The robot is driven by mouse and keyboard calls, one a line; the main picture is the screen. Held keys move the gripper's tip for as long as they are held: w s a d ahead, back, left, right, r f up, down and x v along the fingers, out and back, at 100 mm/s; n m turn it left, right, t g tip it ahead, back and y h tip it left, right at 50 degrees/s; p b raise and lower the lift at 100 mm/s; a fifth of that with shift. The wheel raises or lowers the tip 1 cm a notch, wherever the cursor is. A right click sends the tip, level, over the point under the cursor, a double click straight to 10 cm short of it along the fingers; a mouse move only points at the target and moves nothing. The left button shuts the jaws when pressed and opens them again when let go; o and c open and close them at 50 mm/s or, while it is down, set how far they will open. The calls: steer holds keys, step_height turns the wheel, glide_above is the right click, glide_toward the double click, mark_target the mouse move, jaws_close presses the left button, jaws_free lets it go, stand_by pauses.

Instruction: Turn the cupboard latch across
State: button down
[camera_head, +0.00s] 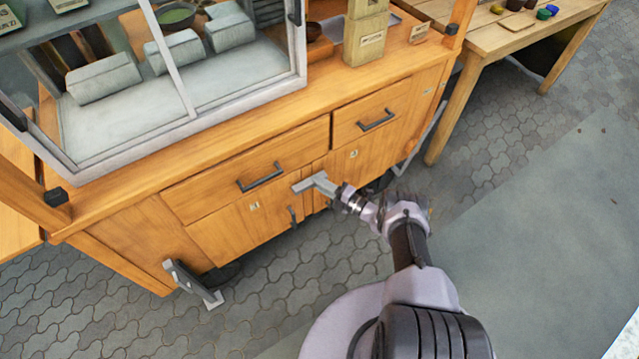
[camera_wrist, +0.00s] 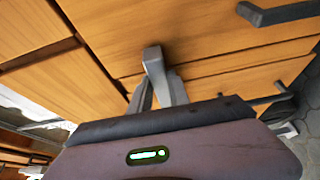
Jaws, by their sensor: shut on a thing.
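The cupboard (camera_head: 240,215) is an orange wooden cabinet with drawers above doors. My gripper (camera_head: 308,184) is at its front, near the gap between the two drawers and the doors below. In the wrist view my gripper (camera_wrist: 158,92) points at the wooden front, its two grey fingers close together. It is shut on a small grey block, which looks like the cupboard latch (camera_wrist: 152,54). The fingers and my wrist hide most of the latch, and its exact angle cannot be told. In the head view I cannot make the latch out apart from my gripper.
A dark drawer handle (camera_head: 262,177) juts out left of my gripper, and another (camera_head: 377,120) to its upper right. A door handle (camera_head: 292,217) sits just below left. A glazed case (camera_head: 180,120) stands on top. Paved floor (camera_head: 290,280) in front is open.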

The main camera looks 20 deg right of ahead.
stand_by(0.3)
steer(key=c, duration=1.2)
jaws_free()
steer(key=shift+c, duration=0.2)
steer(key=p+v, duration=0.2)
steer(key=v, duration=1.5)
steer(key=shift+s, duration=0.2)
steer(key=shift+d, duration=0.1)
